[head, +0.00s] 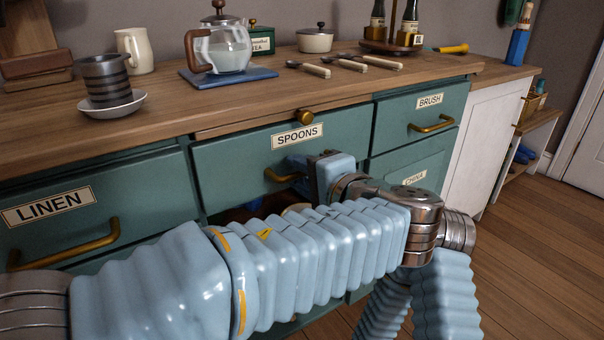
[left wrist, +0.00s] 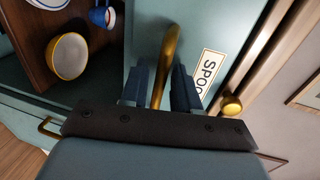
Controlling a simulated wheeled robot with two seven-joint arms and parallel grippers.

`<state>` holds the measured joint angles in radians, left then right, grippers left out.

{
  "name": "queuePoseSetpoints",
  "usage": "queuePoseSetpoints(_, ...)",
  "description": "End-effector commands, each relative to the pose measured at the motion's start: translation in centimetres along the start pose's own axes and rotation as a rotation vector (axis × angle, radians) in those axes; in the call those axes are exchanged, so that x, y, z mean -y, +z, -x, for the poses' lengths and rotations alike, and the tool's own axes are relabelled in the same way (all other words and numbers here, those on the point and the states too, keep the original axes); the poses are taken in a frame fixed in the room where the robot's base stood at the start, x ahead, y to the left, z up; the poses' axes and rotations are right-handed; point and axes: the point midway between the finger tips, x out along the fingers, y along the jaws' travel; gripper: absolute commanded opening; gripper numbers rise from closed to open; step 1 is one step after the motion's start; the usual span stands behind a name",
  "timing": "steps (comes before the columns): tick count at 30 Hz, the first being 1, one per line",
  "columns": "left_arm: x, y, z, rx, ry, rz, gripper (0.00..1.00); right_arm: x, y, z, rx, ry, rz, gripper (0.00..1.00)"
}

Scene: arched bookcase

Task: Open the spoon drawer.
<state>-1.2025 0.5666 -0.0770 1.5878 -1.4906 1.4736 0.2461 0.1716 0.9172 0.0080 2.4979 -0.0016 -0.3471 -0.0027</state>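The spoon drawer (head: 238,154) has a green front with a SPOONS label (head: 297,136) and sits under the wooden counter. Its front looks closed; no inside shows. Its curved brass handle (head: 279,177) is partly hidden by my left gripper (head: 303,170) in the head view. In the left wrist view, the handle (left wrist: 166,52) runs between the two fingers of my left gripper (left wrist: 159,90). The fingers are apart, one on each side of the handle, with small gaps showing. My right gripper is not in view.
A brass knob (head: 305,117) sits on the counter edge above the label. LINEN (head: 95,215) and BRUSH (head: 405,110) drawers flank the spoon drawer. Below it, an open compartment holds a bowl (left wrist: 68,55) and a blue cup (left wrist: 102,15). A glass pot (head: 222,50) and cutlery stand above.

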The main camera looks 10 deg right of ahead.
Motion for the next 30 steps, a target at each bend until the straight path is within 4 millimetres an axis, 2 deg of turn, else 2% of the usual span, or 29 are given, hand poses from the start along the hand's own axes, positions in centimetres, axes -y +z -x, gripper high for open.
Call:
queuePoseSetpoints(8, 0.0, 0.0, -0.21, 0.0, 0.0, 0.0, 0.3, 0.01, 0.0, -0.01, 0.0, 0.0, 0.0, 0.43)
queuePoseSetpoints(14, -0.01, 0.0, -0.19, 0.0, 0.0, 0.0, 0.01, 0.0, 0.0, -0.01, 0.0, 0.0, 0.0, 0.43)
queuePoseSetpoints(15, -0.01, 0.0, -0.19, 0.0, 0.0, 0.0, 0.0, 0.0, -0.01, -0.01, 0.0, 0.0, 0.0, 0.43)
queuePoseSetpoints(30, -0.18, -0.02, 0.26, -0.001, 0.001, -0.001, 0.0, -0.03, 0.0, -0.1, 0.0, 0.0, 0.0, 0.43)
